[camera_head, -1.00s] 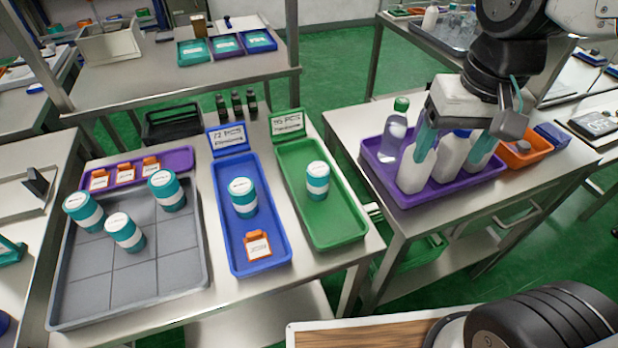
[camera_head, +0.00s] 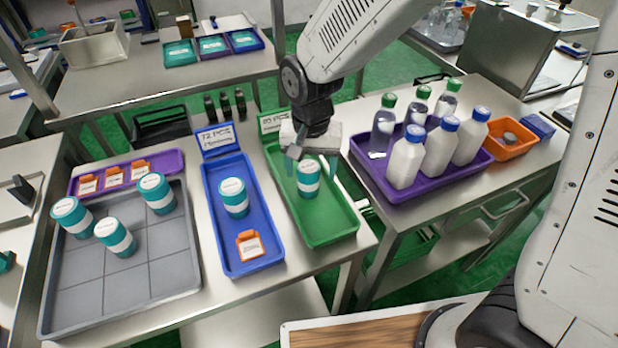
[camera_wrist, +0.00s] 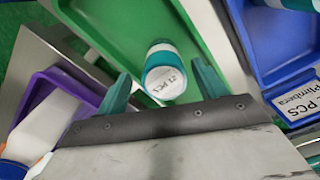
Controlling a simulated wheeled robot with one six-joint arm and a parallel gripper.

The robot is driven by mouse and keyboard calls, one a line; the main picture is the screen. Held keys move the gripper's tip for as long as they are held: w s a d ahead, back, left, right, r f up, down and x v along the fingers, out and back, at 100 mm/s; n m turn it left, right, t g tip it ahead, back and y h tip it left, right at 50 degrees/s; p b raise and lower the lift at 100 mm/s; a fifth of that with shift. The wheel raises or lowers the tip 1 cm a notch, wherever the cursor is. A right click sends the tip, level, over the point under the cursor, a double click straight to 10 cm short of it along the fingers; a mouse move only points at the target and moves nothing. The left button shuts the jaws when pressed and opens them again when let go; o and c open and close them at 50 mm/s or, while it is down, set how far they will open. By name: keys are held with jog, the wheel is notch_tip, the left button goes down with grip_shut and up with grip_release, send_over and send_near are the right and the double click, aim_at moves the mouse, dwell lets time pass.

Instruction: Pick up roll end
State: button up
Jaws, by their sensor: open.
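No part is plainly marked as a roll end. A teal jar with a white band and white printed lid (camera_head: 308,180) stands in the green tray (camera_head: 325,232). My gripper (camera_head: 313,167) is open above this tray. Its teal fingers appear on either side of the jar, which also shows between them in the wrist view (camera_wrist: 164,75). I cannot tell whether they touch it. My gripper in the wrist view (camera_wrist: 163,88) holds nothing.
The blue tray (camera_head: 237,266) at left holds another teal jar (camera_head: 234,198) and an orange tag (camera_head: 250,244). A grey tray (camera_head: 120,293) holds three jars. A purple tray (camera_head: 400,194) with several bottles and an orange bin (camera_head: 512,153) stand right.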

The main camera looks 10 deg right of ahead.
aim_at(308, 180)
jog(key=f, duration=0.4)
jog(key=shift+s+a+f, duration=0.1)
jog(key=shift+a+f, duration=0.05)
jog(key=shift+a, duration=0.15)
jog(key=c, duration=1.1)
